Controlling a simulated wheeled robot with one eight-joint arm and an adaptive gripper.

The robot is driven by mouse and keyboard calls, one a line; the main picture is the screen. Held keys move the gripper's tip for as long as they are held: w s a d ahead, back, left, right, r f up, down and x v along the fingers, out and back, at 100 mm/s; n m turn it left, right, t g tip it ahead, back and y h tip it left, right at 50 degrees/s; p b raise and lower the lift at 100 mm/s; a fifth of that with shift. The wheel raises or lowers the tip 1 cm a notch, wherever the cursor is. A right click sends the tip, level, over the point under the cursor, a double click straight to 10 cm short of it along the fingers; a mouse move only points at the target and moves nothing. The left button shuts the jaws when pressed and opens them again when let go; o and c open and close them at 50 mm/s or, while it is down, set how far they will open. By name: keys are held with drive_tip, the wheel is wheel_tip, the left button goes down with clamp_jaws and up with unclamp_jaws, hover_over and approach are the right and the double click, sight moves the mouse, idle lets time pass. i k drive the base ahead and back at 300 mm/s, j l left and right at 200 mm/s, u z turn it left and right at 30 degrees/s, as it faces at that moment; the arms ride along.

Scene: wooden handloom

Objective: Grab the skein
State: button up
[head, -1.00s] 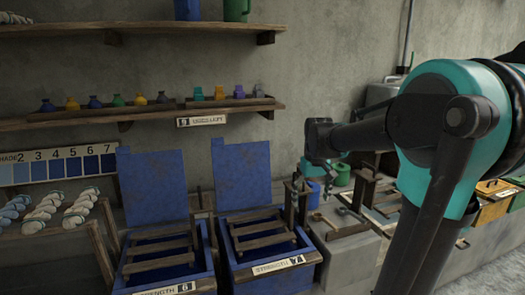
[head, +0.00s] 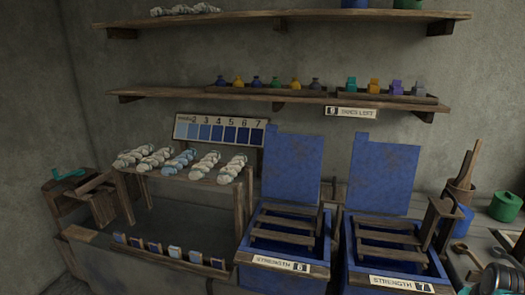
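Several twisted skeins lie in a row on a wooden rack at left centre in the head view. Most are pale whitish, such as the skein at the left end (head: 130,158) and the skein at the right end (head: 232,169). The middle skein (head: 179,162) is light blue. More pale skeins (head: 185,9) lie on the top shelf at the upper left.
A numbered blue shade card (head: 219,131) stands behind the rack. Two blue vats with raised lids, strength 6 (head: 279,263) and strength 7 (head: 388,281), stand right of it. Small bottles (head: 257,82) line the middle shelf (head: 180,98). A wooden stand (head: 85,195) is at far left.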

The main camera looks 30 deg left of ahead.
sight(170, 168)
drive_tip(key=u, duration=2.05)
